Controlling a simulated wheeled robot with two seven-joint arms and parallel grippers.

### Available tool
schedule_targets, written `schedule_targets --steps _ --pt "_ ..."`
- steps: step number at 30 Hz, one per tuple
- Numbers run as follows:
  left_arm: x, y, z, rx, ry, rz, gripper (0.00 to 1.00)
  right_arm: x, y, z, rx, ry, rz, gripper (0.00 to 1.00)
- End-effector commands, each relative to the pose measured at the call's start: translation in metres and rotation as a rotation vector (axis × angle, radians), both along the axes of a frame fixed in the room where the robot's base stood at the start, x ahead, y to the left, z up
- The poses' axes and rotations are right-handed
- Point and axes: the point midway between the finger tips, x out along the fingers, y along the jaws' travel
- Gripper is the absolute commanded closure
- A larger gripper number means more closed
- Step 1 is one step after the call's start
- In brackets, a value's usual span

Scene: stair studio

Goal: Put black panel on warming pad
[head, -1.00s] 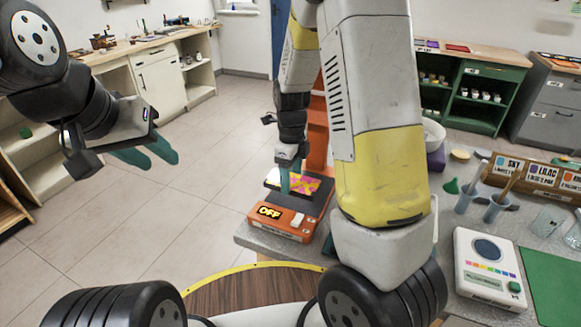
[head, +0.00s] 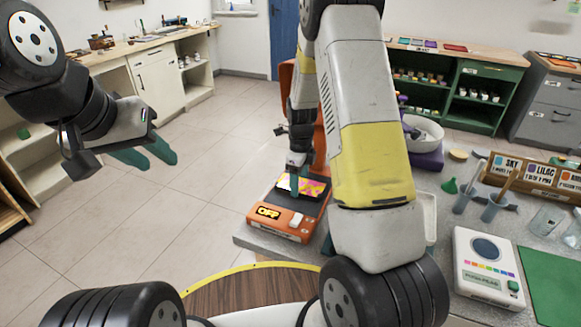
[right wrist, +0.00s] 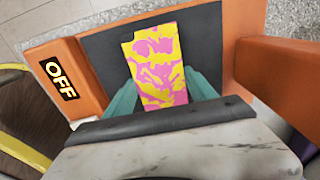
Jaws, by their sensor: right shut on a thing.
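The warming pad is an orange box (head: 262,222) with a dark top plate and a display reading OFF, on the grey bench's left end. The display also shows in the right wrist view (right wrist: 60,78). The task's panel (right wrist: 158,60) shows a pink and yellow pattern rather than plain black. My right gripper (head: 297,184) is shut on the panel, with its teal fingers on both sides of it, over the dark plate. I cannot tell whether the panel touches the plate. My left gripper (head: 147,154) is open and empty above the floor at left.
My right arm hides part of the bench. A white tray (head: 430,215) shows beside it. To the right stand a white device with colour keys (head: 487,268), a green mat (head: 551,285), cups and a label rack (head: 528,177). A white bowl (head: 425,133) stands behind.

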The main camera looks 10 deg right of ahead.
Motion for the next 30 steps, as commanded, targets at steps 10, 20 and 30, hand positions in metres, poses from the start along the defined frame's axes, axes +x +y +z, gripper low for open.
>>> schedule_targets --steps 10,20,30 --pt "0.0 0.0 0.0 0.0 0.0 0.0 0.64 0.0 0.0 -0.002 0.0 -0.001 0.0 0.27" --pt "0.0 0.0 0.0 0.0 0.0 0.0 0.64 0.0 0.0 -0.001 0.0 -0.001 0.0 0.13" --pt "0.0 0.0 0.0 0.0 0.0 0.0 0.64 0.002 0.001 0.038 0.0 -0.007 0.0 0.13"
